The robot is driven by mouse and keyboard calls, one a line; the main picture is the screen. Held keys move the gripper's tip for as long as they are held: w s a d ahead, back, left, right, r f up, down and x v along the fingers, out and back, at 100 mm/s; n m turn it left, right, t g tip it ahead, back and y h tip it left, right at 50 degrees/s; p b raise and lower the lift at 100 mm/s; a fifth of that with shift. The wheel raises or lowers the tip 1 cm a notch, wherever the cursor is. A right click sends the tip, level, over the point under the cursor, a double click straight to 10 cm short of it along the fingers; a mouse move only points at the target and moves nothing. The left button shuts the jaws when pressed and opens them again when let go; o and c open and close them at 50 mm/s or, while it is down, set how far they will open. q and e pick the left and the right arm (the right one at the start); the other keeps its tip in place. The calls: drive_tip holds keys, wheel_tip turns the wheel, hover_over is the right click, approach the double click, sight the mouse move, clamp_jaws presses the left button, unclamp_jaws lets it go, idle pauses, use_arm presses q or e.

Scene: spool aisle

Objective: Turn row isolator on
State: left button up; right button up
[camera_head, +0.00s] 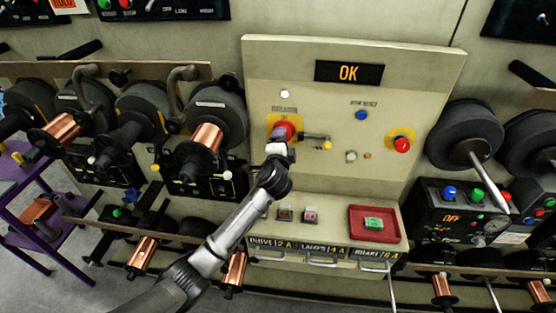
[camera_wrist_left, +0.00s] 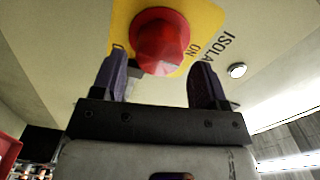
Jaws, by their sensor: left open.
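The row isolator is a red rotary knob (camera_head: 284,129) on a yellow plate, on the left part of the beige panel (camera_head: 330,185). In the left wrist view the red knob (camera_wrist_left: 160,42) sits just beyond my fingertips, with "ISOLA" and "ON" lettering beside it. My left gripper (camera_head: 280,142) is at the knob and partly covers it in the head view. In the wrist view my left gripper (camera_wrist_left: 157,75) is open, one finger on each side of the knob's near edge. I cannot tell whether they touch it. My right gripper is not in view.
A display reading "OK" (camera_head: 349,72) is above. A lever with a yellow tip (camera_head: 316,141) sticks out right of the knob. A red tray (camera_head: 374,224) is below. Spools flank the panel.

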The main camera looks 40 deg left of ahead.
use_arm(q)
drive_tip(key=v, duration=1)
drive_tip(key=shift+s, duration=0.2)
drive_tip(key=shift+d, duration=0.1)
